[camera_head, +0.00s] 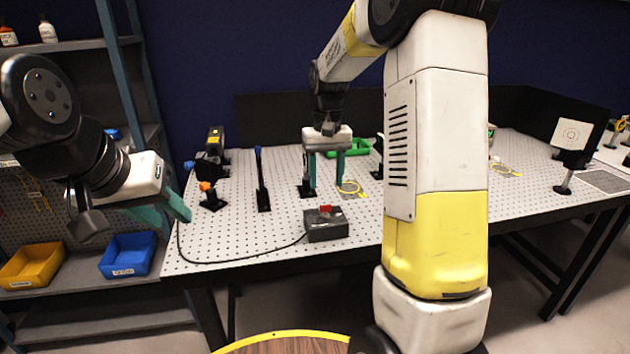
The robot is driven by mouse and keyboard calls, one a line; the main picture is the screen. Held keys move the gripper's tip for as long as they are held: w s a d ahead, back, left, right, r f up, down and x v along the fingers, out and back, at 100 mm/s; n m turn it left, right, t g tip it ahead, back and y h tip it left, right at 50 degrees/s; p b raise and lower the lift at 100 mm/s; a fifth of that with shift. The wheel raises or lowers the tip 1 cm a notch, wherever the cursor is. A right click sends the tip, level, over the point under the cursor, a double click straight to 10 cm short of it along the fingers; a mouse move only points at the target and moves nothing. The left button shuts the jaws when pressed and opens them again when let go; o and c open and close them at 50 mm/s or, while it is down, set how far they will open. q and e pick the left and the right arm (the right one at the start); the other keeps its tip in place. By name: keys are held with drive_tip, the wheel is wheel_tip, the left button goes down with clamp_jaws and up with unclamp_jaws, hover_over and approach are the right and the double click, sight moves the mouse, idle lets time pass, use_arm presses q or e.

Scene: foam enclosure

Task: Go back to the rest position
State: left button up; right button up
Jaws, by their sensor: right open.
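My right gripper (325,178) hangs over the perforated bench top (240,238), with its two teal fingers pointing down and spread apart. Nothing shows between them. A black post mount (306,186) stands right by its left finger; I cannot tell if they touch. My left gripper (172,208) is at the left, near the bench's left edge, with its teal fingers pointing right and slightly down. It is seen from the side, so its opening is unclear. I see nothing held in it. My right arm covers the middle right of the bench.
A grey box with a red button (326,224) sits at the front edge, its cable running left. Several optical mounts, a black upright post (262,182) and a target card (572,134) stand on the bench. Blue (128,256) and yellow (32,265) bins sit on the left shelf.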

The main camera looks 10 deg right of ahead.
drive_tip(key=s+a+r+t+y, duration=0.1)
drive_tip(key=s+r+t, duration=0.2)
drive_tip(key=s, duration=0.9)
drive_tip(key=s+a+r+t+y, duration=0.1)
drive_tip(key=s+r+t, duration=0.2)
drive_tip(key=s, duration=0.9)
drive_tip(key=shift+a+r, duration=0.15)
drive_tip(key=shift+r, duration=1.75)
